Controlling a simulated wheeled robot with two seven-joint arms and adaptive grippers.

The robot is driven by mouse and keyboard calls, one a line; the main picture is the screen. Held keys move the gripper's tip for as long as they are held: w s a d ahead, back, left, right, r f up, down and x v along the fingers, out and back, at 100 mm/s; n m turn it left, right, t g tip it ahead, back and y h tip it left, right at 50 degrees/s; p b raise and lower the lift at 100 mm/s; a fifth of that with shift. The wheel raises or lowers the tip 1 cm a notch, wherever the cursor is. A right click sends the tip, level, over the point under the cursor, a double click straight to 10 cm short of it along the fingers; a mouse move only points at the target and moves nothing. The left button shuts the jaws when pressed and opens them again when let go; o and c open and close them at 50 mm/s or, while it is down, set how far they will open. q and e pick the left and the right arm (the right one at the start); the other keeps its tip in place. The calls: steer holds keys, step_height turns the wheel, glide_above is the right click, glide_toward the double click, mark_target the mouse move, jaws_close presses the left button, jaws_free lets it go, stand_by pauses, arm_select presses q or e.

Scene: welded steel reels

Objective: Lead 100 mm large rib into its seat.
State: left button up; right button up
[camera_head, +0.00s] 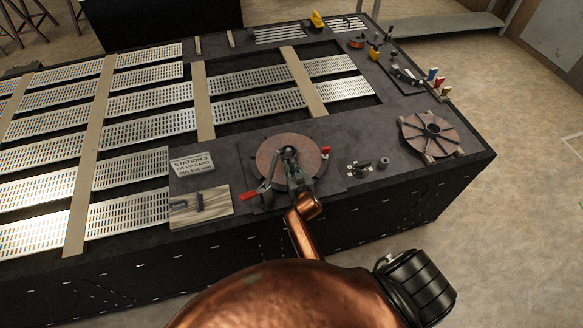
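A round reddish-brown disc (268,157) lies in a dark fixture at the table's front edge, with red-handled clamps (250,195) around it. My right gripper (291,165) is over the disc's middle, at the end of my copper-coloured arm. It is dark against dark hub parts, so its fingers and anything between them cannot be made out. A wooden board (214,207) with small dark angled pieces lies to the left of the fixture. I cannot tell which piece is the 100 mm large rib, and its seat is hidden or too small. My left gripper is not in view.
A ribbed round reel part (431,133) lies at the table's right end. Small metal parts (362,169) and a dark ring (385,162) sit between it and the fixture. A station sign (191,164) and slotted plates (140,165) fill the left. Tools (405,76) lie at the back right.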

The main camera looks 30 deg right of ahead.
steer(key=shift+a+f, duration=0.15)
steer(key=shift+f, duration=0.2)
